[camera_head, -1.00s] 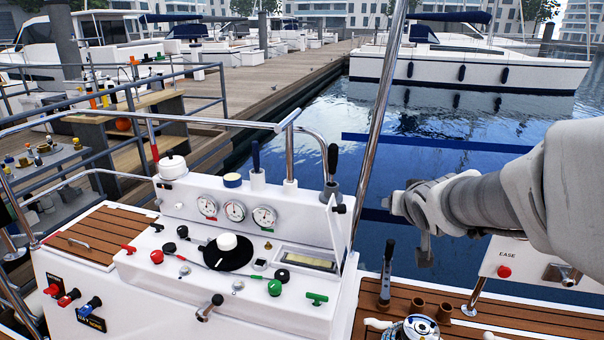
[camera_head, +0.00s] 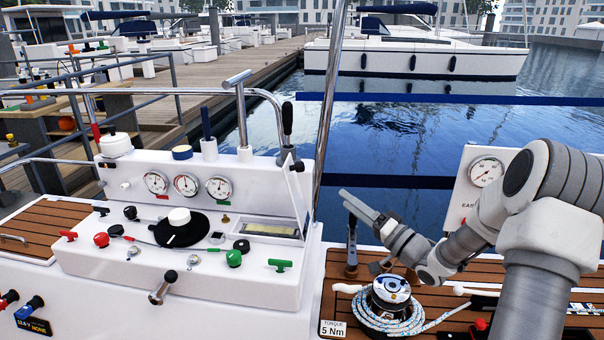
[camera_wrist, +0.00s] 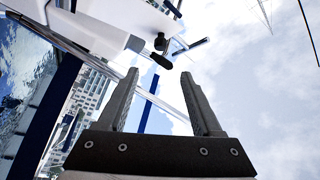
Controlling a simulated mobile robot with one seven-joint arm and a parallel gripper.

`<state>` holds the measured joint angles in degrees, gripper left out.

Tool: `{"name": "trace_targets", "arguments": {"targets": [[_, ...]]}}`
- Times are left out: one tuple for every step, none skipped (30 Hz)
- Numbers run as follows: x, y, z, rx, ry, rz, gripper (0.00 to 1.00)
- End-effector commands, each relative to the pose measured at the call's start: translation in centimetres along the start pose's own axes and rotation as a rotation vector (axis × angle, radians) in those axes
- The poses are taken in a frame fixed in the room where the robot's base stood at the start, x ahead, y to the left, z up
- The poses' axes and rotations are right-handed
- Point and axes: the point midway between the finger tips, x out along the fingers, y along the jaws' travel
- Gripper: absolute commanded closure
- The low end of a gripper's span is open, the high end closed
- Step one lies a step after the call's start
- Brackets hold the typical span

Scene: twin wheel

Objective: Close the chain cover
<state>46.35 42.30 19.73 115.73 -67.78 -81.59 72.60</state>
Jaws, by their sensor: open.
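No part is labelled as the chain cover. A white upright flap (camera_head: 302,196) with a small black knob stands at the right end of the white console, beside a recessed rectangular window (camera_head: 272,229); it may be the cover, but I cannot be sure. My gripper (camera_head: 358,230) is right of the console, above the wooden deck near the rope winch, apart from the flap. Its jaws are open and empty. In the wrist view, the gripper (camera_wrist: 160,74) points upward past a black knob (camera_wrist: 160,43) and white bodywork, with sky behind.
The console holds gauges (camera_head: 187,186), a black dial (camera_head: 180,230) and several coloured knobs. A chrome post (camera_head: 327,115) rises between the console and my arm. A rope winch (camera_head: 391,292) and an upright lever (camera_head: 351,250) stand on the deck. A gauge panel (camera_head: 487,172) is behind my arm.

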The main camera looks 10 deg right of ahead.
Motion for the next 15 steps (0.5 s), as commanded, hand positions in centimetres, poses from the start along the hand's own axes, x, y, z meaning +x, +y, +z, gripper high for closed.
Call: {"name": "trace_targets", "arguments": {"targets": [[0.3, 0.0, 0.0, 0.002, 0.0, -0.006, 0.33], [0.5, 0.0, 0.1, 0.002, 0.0, -0.007, 0.33], [1.0, 0.0, 0.1, 0.001, -0.001, -0.007, 0.33], [1.4, 0.0, 0.1, 0.0, -0.002, -0.006, 0.33], [1.9, 0.0, 0.1, 0.0, -0.002, -0.006, 0.33], [2.6, 0.0, 0.1, 0.0, -0.002, -0.007, 0.33], [3.3, 0.0, 0.2, 0.0, -0.002, -0.007, 0.33], [3.9, 0.0, 0.2, 0.0, -0.003, -0.007, 0.33], [4.8, 0.0, 0.2, -0.001, -0.002, -0.007, 0.33], [5.4, 0.0, 0.2, -0.001, -0.002, -0.006, 0.33], [6.1, 0.0, 0.2, -0.001, -0.002, -0.007, 0.33], [7.0, 0.1, 0.2, -0.002, -0.002, -0.006, 0.33], [7.7, 0.0, 0.2, -0.001, -0.002, -0.006, 0.33], [8.3, 0.0, 0.2, -0.001, -0.002, -0.006, 0.33], [9.2, 0.0, 0.2, 0.0, -0.002, -0.006, 0.33]]}}
